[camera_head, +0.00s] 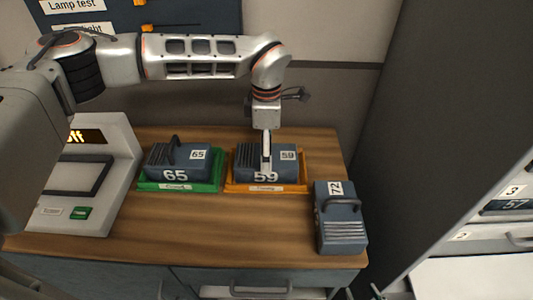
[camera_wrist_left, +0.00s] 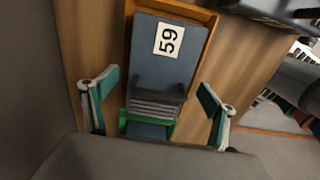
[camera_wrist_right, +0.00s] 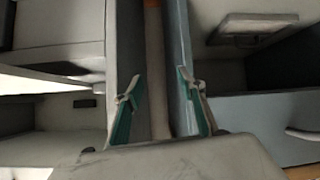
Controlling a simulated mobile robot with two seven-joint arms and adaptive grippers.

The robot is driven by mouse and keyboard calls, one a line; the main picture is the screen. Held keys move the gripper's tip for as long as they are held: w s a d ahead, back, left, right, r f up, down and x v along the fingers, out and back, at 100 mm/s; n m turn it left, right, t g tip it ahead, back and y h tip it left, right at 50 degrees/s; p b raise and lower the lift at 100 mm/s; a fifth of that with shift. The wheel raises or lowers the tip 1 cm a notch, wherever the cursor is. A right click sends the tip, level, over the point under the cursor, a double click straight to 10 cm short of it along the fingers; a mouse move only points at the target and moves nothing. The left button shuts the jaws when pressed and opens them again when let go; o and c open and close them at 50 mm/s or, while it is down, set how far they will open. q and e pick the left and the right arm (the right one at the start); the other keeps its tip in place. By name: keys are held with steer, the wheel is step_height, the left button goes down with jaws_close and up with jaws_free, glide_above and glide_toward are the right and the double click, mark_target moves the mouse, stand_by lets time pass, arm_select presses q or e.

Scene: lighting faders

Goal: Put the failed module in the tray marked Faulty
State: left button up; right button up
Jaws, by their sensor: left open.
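A blue-grey module marked 59 (camera_head: 280,160) sits in an orange tray (camera_head: 298,186); it also shows in the left wrist view (camera_wrist_left: 165,65). A module marked 65 (camera_head: 190,165) sits in a green tray (camera_head: 215,184). Both tray labels are too small to read surely. A module marked 72 (camera_head: 342,228), with a dark handle, stands on bare wood at the right. My left gripper (camera_head: 266,168) is over module 59, its open fingers (camera_wrist_left: 158,85) on either side of the handle area. My right gripper (camera_wrist_right: 156,78) is open and empty, facing cabinet parts.
A grey test console (camera_head: 105,205) with a partly hidden lit display stands at the left of the wooden worktop (camera_head: 215,225). A rack at the right holds a module marked 57 (camera_head: 514,205). The front middle of the worktop is clear. A tall grey panel (camera_head: 440,110) rises at the right.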

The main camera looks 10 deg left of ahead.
arm_select(q)
step_height(320, 180, up, 10)
steer(key=shift+r, duration=0.1)
stand_by(0.6)
